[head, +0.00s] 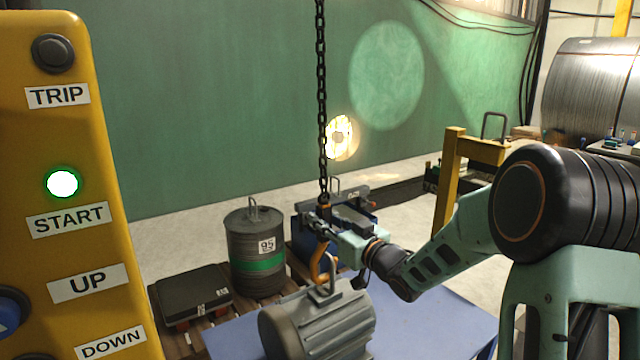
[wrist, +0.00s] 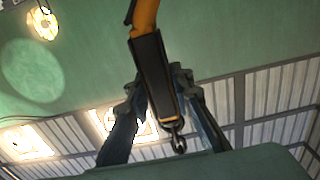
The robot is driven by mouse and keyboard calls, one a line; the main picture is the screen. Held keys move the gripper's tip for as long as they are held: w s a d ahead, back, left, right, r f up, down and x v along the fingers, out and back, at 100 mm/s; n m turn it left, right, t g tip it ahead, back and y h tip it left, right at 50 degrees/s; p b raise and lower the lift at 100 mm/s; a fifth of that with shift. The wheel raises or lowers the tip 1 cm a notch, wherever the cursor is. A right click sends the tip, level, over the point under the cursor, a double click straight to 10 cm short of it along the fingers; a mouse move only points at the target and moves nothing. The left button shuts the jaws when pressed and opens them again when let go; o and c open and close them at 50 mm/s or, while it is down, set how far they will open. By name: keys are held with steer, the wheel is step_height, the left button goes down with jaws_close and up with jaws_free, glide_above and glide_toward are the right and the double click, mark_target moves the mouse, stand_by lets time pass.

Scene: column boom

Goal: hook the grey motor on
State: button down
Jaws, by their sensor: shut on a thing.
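The grey motor (head: 325,325), a finned cylinder, sits on a blue surface (head: 435,318) low in the head view. A lifting loop (head: 325,285) stands on its top. An orange hook (head: 319,262) hangs on a dark chain (head: 321,95) just above the motor. Its tip is close to the loop; I cannot tell whether it passes through. My gripper (head: 326,228) is shut on the black block above the hook. In the wrist view the black block (wrist: 152,75) lies between my fingers, with part of the orange hook (wrist: 145,14) at the top edge.
A yellow pendant (head: 75,200) with a lit START lamp fills the left. A dark drum (head: 256,275) marked 95, a flat black case (head: 193,292) and a blue item stand on a pallet behind the motor. A yellow post (head: 448,180) and a metal coil (head: 588,85) are right.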

steer(key=shift+r, duration=0.45)
steer(key=shift+w+r+p, duration=0.15)
steer(key=shift+r+p, duration=2.1)
steer(key=shift+r, duration=0.65)
steer(key=shift+f, duration=0.1)
